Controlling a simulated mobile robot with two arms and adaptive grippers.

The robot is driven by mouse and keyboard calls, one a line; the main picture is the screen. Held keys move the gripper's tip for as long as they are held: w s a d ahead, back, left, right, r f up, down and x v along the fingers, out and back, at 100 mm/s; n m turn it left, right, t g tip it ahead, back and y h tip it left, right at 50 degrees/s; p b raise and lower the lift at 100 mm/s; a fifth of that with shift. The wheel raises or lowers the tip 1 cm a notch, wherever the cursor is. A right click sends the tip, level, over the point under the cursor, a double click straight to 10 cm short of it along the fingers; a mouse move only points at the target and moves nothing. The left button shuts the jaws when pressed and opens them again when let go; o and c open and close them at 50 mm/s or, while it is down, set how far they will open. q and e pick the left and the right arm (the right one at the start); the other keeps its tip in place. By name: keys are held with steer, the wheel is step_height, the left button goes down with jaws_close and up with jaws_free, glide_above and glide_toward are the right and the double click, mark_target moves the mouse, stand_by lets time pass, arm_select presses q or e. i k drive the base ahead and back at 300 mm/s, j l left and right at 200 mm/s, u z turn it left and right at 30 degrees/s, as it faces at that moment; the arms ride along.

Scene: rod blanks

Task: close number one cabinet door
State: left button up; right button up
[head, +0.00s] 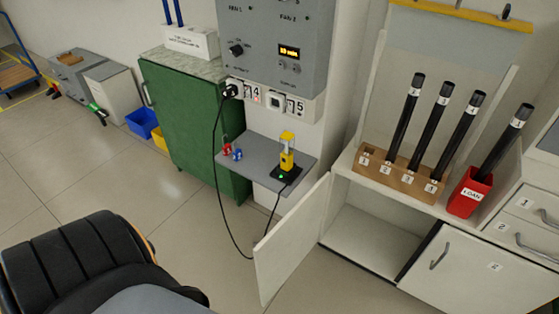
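A white cabinet door (291,240) stands swung open at the left side of a low white cabinet (335,175). It sticks out toward me, and no number shows on the side I see. The compartment (365,236) behind it is open and looks empty. The cabinet door marked 2 (465,270), with a grey handle, is shut to the right. Neither of my grippers is in view.
A rack (400,180) with black rods and a red LOAN holder (470,192) stand on the cabinet. A grey shelf (265,160) with a yellow device (287,155) and hanging cable (216,190) is left of the door. Tiled floor (150,195) is open.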

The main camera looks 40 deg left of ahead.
mark_target(280, 253)
steer(key=j+z, duration=0.15)
steer(key=j, duration=0.3)
steer(key=k+j+z, duration=0.1)
steer(key=j, duration=0.35)
steer(key=k+j+z, duration=0.15)
steer(key=j, duration=0.25)
steer(key=k+j+z, duration=0.1)
steer(key=j, duration=0.35)
steer(key=k+j+z, duration=0.15)
steer(key=j, duration=0.25)
